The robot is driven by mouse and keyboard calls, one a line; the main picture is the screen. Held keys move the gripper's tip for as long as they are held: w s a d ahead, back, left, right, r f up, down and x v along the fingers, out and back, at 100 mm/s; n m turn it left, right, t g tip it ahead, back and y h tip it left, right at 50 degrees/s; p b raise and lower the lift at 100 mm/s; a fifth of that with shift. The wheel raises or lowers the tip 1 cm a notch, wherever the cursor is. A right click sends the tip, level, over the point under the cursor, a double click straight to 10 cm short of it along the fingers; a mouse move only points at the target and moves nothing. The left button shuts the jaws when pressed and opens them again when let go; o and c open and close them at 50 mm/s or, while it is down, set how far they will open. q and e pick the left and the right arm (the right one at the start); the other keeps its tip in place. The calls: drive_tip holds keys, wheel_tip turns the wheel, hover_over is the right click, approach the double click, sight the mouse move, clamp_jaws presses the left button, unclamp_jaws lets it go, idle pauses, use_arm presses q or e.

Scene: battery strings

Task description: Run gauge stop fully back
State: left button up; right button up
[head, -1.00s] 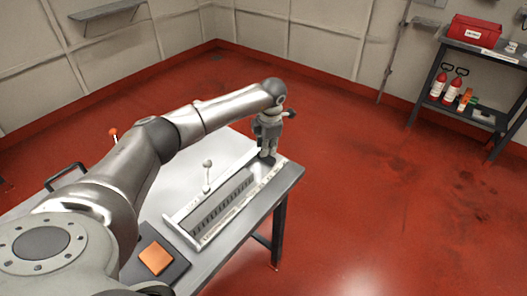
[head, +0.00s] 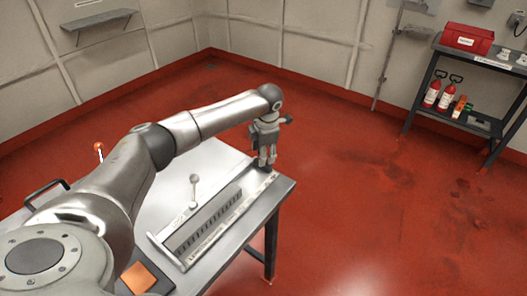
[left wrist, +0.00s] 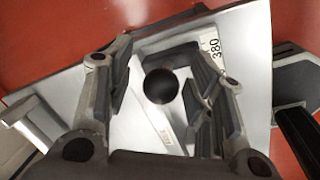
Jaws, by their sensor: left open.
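The gauge (head: 212,228), a long light rail with a dark slotted strip and a printed scale, lies along the right edge of the grey bench. My left gripper (head: 265,163) points down over the gauge's far end, near a dark block there. In the left wrist view, a round black knob (left wrist: 160,86) sits between the spread fingers of my left gripper (left wrist: 163,95). The fingers are open, with gaps on both sides of the knob. A scale label reading 380 (left wrist: 213,50) is beside it. What the knob is mounted on is mostly hidden. My right gripper is not in view.
An orange block (head: 138,278) lies on a dark pad at the near side. A red-topped post (head: 98,150) is at the bench's left. A shelf rack (head: 470,75) stands far right. The floor between is clear.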

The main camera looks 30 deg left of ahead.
sight(266, 167)
use_arm(q)
wheel_tip(266, 167, up, 12)
drive_tip(key=s+d, duration=0.1)
drive_tip(key=shift+s+d, duration=0.25)
drive_tip(key=shift+d, duration=0.15)
drive_tip(key=shift+f, duration=0.1)
